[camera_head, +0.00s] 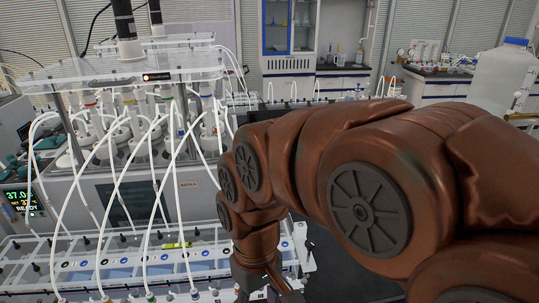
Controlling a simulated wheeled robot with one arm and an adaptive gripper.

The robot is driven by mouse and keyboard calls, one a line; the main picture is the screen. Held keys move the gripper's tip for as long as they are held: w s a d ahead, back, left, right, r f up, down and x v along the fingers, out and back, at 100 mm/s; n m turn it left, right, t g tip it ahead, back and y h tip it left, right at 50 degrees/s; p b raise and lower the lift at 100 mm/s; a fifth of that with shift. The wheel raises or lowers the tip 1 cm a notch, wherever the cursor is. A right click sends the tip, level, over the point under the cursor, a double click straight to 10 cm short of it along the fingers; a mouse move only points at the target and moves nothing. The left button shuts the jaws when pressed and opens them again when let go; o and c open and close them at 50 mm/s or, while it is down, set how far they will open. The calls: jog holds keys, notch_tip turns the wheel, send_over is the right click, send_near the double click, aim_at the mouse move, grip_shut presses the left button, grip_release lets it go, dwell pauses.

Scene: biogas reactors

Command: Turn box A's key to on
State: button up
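I cannot make out box A or its key in the head view. A small dark box with a red-orange light (157,77) sits on the front edge of the clear top plate, but I cannot tell whether it is box A. My brown arm reaches in from the right and bends down in front of the bench. My gripper (268,287) is at the bottom edge, beside the right end of the white tube rack. It is mostly hidden by the wrist and cut off by the frame, so its fingers cannot be read.
A reactor bath with a small label (190,184) and many white hoses fills the left. A display reading 37.0 and READY (20,200) stands far left. The long white rack (125,262) runs along the front. A large white jug (498,78) stands right; benches and cabinets are behind.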

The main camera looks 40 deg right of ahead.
jog(key=w+d+r+t+y, duration=0.1)
jog(key=w+d+r, duration=0.15)
jog(key=w, duration=0.45)
jog(key=w+d+r+n+t, duration=0.15)
jog(key=w+d, duration=0.25)
jog(key=w, duration=0.4)
jog(key=w+d+r+m+t+y, duration=0.1)
jog(key=w+d+r, duration=0.2)
jog(key=w, duration=0.4)
jog(key=w+d+r+t, duration=0.1)
jog(key=w+d, duration=0.2)
jog(key=d, duration=0.4)
jog(key=w+d+r+t+b, duration=0.1)
jog(key=w+d, duration=0.3)
jog(key=d, duration=0.3)
jog(key=w+d+r, duration=0.1)
jog(key=w+d, duration=0.2)
jog(key=d, duration=0.4)
jog(key=shift+n+h, duration=0.4)
jog(key=shift+n, duration=0.15)
jog(key=shift+p+x, duration=0.95)
jog(key=shift+x, duration=3.2)
jog(key=shift+w+a, duration=0.1)
jog(key=shift+r, duration=0.1)
grip_shut()
